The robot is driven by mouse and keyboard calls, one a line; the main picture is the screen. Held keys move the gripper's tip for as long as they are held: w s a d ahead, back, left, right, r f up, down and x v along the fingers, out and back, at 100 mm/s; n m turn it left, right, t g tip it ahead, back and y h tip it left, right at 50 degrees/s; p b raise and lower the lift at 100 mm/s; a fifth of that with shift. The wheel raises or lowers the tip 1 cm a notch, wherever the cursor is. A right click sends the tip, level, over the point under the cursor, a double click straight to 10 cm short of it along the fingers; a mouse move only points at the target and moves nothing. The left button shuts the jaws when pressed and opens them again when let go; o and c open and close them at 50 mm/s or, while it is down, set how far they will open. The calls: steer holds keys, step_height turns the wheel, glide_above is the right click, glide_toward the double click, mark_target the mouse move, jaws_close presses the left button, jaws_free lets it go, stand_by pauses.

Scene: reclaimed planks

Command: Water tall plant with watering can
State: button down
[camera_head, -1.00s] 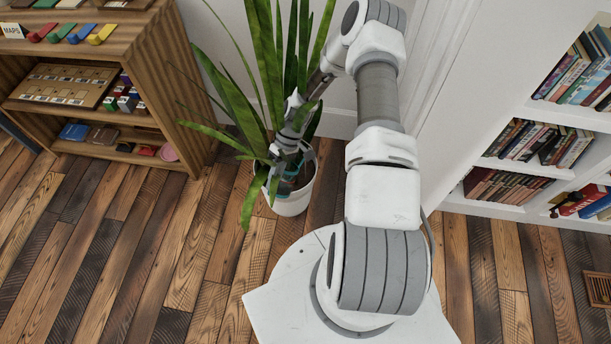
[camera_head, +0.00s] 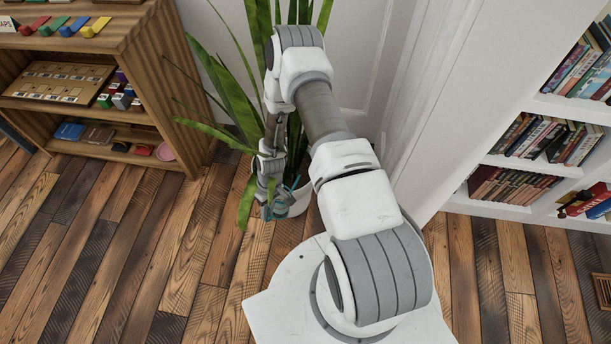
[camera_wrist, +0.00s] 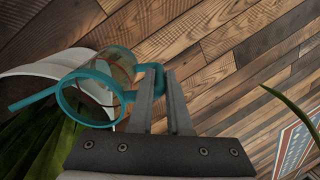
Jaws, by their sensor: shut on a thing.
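The tall plant (camera_head: 228,95) has long green leaves and stands in a white pot (camera_head: 304,203) by the wall. My arm hides part of it. The watering can (camera_wrist: 108,72) is teal and partly see-through, with a thin spout (camera_wrist: 32,98) pointing left in the wrist view. My gripper (camera_wrist: 160,80) is shut on its teal handle. The can overlaps the white pot's rim (camera_wrist: 50,66) in the wrist view. In the head view the can (camera_head: 284,203) shows small at the pot's front left, below my gripper (camera_head: 268,195).
A wooden shelf (camera_head: 140,45) with small goods stands at the left. A white bookcase (camera_head: 520,105) with books stands at the right. The plank floor (camera_head: 120,235) is clear at the front left. A plain wall is behind the plant.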

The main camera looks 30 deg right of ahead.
steer(key=shift+s+a+f+t+h+b, duration=0.2)
steer(key=shift+a+f+h, duration=0.1)
steer(key=shift+f, duration=0.15)
steer(key=shift+s+a+f+t+h+b, duration=0.15)
steer(key=shift+a+f+h, duration=0.1)
steer(key=shift+f, duration=0.2)
steer(key=shift+s+a+f+t+h+b, duration=0.1)
steer(key=shift+a+f+t+h+b, duration=0.2)
steer(key=shift+f, duration=0.25)
steer(key=shift+s+a+f+t+h+b, duration=0.1)
steer(key=shift+a+f+h+b, duration=0.05)
steer(key=shift+f+h+b, duration=0.3)
steer(key=shift+f, duration=0.1)
steer(key=shift+w, duration=0.1)
